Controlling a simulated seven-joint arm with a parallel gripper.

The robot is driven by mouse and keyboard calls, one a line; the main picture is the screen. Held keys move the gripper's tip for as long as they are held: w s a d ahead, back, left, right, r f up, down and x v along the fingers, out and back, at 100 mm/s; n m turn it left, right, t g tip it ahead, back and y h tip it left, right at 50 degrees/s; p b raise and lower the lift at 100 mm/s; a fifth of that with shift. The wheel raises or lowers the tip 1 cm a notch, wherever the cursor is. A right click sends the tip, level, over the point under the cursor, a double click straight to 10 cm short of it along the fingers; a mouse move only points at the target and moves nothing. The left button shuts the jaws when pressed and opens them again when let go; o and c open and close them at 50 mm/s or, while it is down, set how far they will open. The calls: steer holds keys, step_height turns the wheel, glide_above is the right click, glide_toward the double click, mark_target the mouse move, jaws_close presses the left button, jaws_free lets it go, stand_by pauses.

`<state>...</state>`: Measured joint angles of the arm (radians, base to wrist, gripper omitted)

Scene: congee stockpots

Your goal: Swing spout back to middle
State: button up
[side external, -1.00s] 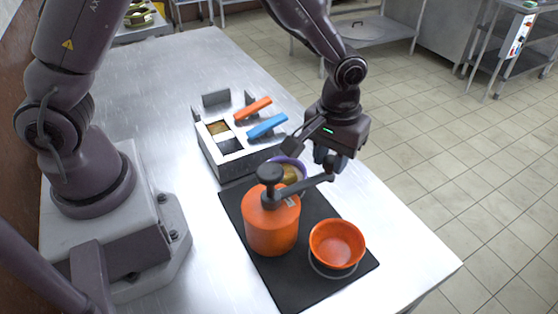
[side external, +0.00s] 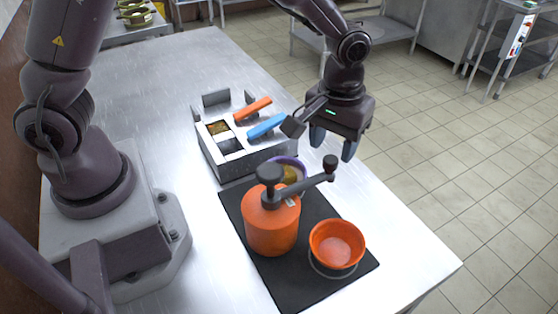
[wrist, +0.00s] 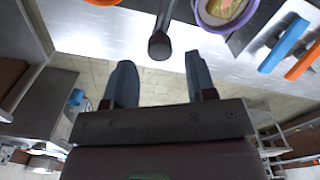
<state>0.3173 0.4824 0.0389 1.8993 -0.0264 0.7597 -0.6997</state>
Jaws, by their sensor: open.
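The orange pot (side external: 272,228) stands on a black mat with a dark round knob on its lid. Its dark spout arm (side external: 304,186) reaches right and back to an upright end knob (side external: 330,162), pointing between the purple bowl (side external: 300,163) and the orange bowl (side external: 337,246). My gripper (side external: 332,151) is open and empty, just above and behind the end knob. In the wrist view the end knob (wrist: 160,47) lies just beyond the gap between my fingertips (wrist: 160,63), apart from both. The purple bowl is partly hidden by the spout arm.
A metal holder (side external: 232,160) with food bins and orange and blue handles stands behind the pot. The black mat (side external: 300,290) lies near the table's right edge. Open floor (side external: 450,200) is beyond.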

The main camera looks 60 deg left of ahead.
steer(key=shift+r, duration=1.8)
steer(key=s+a+r+m+t, duration=0.2)
steer(key=s+a+r, duration=0.3)
steer(key=s+r, duration=0.2)
steer(key=s+a+r+m+t, duration=0.3)
steer(key=s+a+r, duration=0.3)
steer(key=s, duration=0.4)
steer(key=shift+s+r+t, duration=0.3)
steer(key=shift+s+r, duration=0.1)
steer(key=shift+r, duration=0.15)
